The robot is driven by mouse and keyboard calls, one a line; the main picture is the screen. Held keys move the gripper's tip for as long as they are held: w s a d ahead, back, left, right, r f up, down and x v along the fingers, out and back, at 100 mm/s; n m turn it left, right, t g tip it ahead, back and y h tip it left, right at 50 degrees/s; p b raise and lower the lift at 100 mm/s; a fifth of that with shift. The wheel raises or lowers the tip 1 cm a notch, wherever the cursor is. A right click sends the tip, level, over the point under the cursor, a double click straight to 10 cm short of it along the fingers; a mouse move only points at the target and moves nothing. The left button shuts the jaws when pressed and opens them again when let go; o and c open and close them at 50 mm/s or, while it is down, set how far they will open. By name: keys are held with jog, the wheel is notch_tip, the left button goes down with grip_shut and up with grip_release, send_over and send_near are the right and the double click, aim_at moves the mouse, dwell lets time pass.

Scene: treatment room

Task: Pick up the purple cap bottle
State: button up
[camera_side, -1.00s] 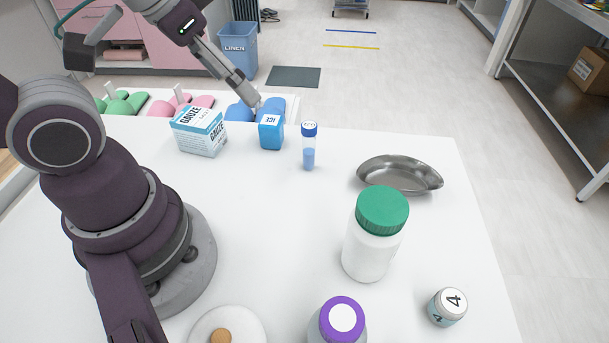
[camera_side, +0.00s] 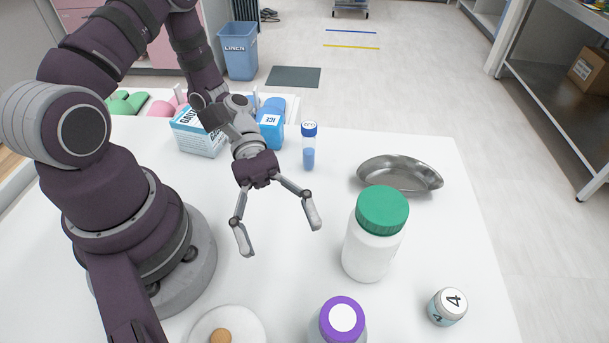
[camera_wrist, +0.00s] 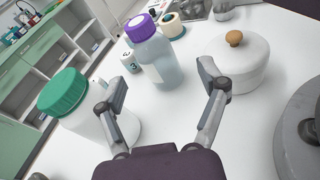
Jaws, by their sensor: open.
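The purple cap bottle (camera_side: 341,321) stands at the front edge of the side view, partly cut off by the frame. In the wrist view the whole bottle (camera_wrist: 151,58) shows, a translucent grey-blue body under a purple cap, upright beyond and between my fingers. My gripper (camera_side: 279,239) is open and empty above the white table, behind and to the left of the bottle in the side view. In the wrist view my gripper (camera_wrist: 163,95) has its fingers spread wide, apart from the bottle.
A green-capped white bottle (camera_side: 375,240) stands right of my gripper. A lidded white pot (camera_side: 228,328) is at front left, a small jar marked 4 (camera_side: 447,306) at right. A metal dish (camera_side: 400,175), a blue-capped tube (camera_side: 309,147) and a gauze box (camera_side: 197,136) stand farther back.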

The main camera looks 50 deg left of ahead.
aim_at(330, 300)
jog(key=d+n+h, duration=0.1)
jog(key=d, duration=0.2)
jog(key=d+n+h, duration=0.1)
jog(key=d, duration=0.3)
jog(key=s+d+t, duration=0.1)
jog(key=d, duration=0.3)
jog(key=shift+s+d+r+n+h, duration=0.1)
jog(key=shift+d+n+h, duration=0.1)
jog(key=shift+n+h, duration=0.2)
grip_shut()
